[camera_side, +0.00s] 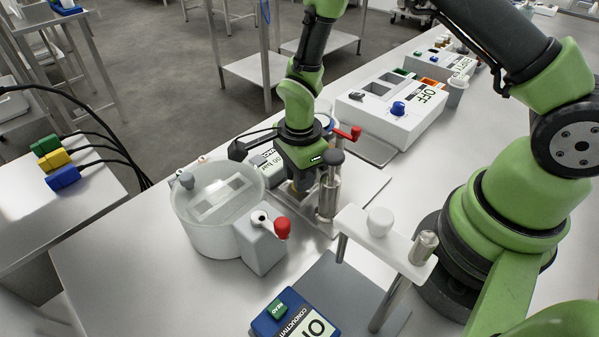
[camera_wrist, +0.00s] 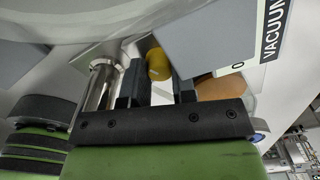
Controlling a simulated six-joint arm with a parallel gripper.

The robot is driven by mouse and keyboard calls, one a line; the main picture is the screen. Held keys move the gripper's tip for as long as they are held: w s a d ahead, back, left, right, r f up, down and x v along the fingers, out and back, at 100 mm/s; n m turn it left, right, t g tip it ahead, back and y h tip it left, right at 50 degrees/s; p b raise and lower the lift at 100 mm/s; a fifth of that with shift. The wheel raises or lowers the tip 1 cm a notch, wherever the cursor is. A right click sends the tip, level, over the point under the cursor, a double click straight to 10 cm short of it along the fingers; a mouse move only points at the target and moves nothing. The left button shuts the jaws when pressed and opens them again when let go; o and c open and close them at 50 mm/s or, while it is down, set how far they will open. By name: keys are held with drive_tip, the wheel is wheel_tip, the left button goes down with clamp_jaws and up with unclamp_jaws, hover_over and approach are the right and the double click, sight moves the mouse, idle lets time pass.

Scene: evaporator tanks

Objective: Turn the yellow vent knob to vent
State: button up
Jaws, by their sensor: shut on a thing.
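The yellow vent knob (camera_wrist: 158,65) shows in the wrist view between the two dark fingers of my gripper (camera_wrist: 159,85). My gripper is shut on the knob. In the side view my gripper (camera_side: 302,185) points down behind a metal cylinder, and the knob is mostly hidden there. The vent markings and the knob's exact angle cannot be made out. A grey box with a VACUUM label (camera_wrist: 215,35) stands right beside the knob in the wrist view.
A white round tank (camera_side: 190,215) and a grey block with a red-tipped lever (camera_side: 262,245) stand left of my gripper. A metal cylinder (camera_side: 329,192) stands close on its right. A white stand (camera_side: 358,232) and a blue conductivity meter (camera_side: 268,322) are nearer the camera.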

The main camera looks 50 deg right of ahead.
drive_tip(key=shift+n, duration=2.4)
drive_tip(key=o, duration=0.9)
drive_tip(key=shift+r, duration=0.1)
wheel_tip(320, 180, up, 10)
drive_tip(key=shift+f, duration=0.1)
